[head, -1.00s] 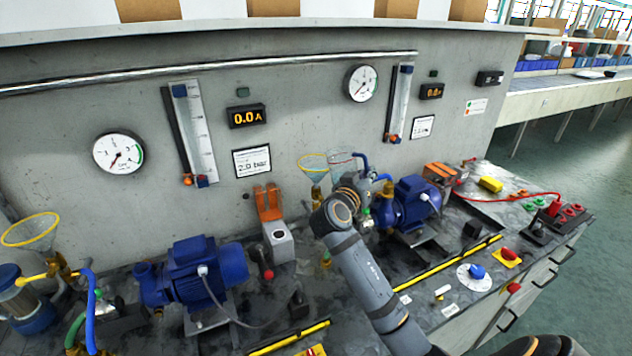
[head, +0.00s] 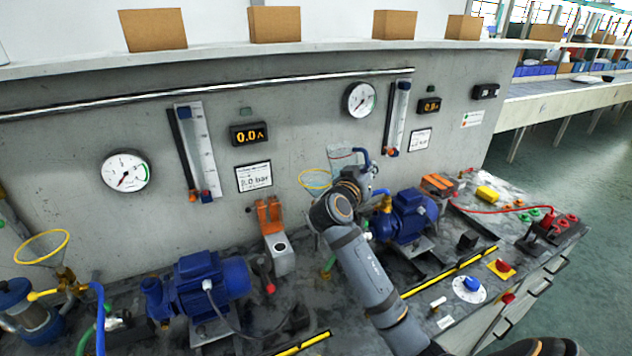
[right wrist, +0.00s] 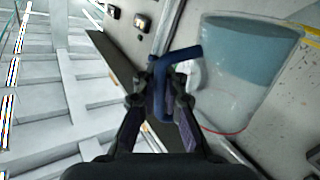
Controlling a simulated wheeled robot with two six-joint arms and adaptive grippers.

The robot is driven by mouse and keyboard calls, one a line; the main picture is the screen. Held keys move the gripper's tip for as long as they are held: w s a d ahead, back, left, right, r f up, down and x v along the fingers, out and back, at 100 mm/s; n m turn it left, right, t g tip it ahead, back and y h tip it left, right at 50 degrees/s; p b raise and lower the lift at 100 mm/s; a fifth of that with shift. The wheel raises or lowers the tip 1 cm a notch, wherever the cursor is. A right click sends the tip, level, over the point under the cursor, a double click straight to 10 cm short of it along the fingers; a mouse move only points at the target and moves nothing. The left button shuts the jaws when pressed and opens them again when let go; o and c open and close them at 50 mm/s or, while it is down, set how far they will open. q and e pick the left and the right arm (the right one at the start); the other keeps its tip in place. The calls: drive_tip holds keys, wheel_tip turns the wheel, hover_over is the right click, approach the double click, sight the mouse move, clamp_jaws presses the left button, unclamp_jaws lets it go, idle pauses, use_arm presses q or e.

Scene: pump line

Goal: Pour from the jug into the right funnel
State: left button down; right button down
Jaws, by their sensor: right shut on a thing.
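The clear jug (head: 340,157) has a thin red rim and a blue handle. My right gripper (head: 366,174) is shut on the handle, which also shows between the fingers in the right wrist view (right wrist: 161,92). In that view the jug body (right wrist: 232,75) holds pale blue liquid. In the head view the jug looks about upright, above and just right of the right funnel's yellow rim (head: 316,187). My right wrist hides what is under the jug. A yellow rim, probably this funnel's, shows at the right wrist view's upper right. My left gripper is not in view.
Another yellow-rimmed funnel (head: 42,262) stands at the far left. Blue pumps stand on the bench, one at left (head: 205,287) and one right of my arm (head: 408,215). The grey wall (head: 300,130) with gauges and flow tubes rises close behind the jug.

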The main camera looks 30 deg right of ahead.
wheel_tip(320, 180, up, 3)
drive_tip(key=shift+f+p, duration=0.2)
drive_tip(key=shift+p, duration=0.4)
drive_tip(key=shift+f, duration=0.1)
drive_tip(key=shift+f+b, duration=0.1)
drive_tip(key=shift+b, duration=0.25)
drive_tip(key=shift+f+m+b, duration=0.15)
drive_tip(key=shift+m+b, duration=0.35)
drive_tip(key=shift+b, duration=0.45)
drive_tip(key=m+b, duration=0.1)
drive_tip(key=b, duration=0.2)
drive_tip(key=shift+m+t, duration=0.3)
drive_tip(key=shift+m+b, duration=0.3)
drive_tip(key=shift+b, duration=0.15)
drive_tip(key=shift+r, duration=0.25)
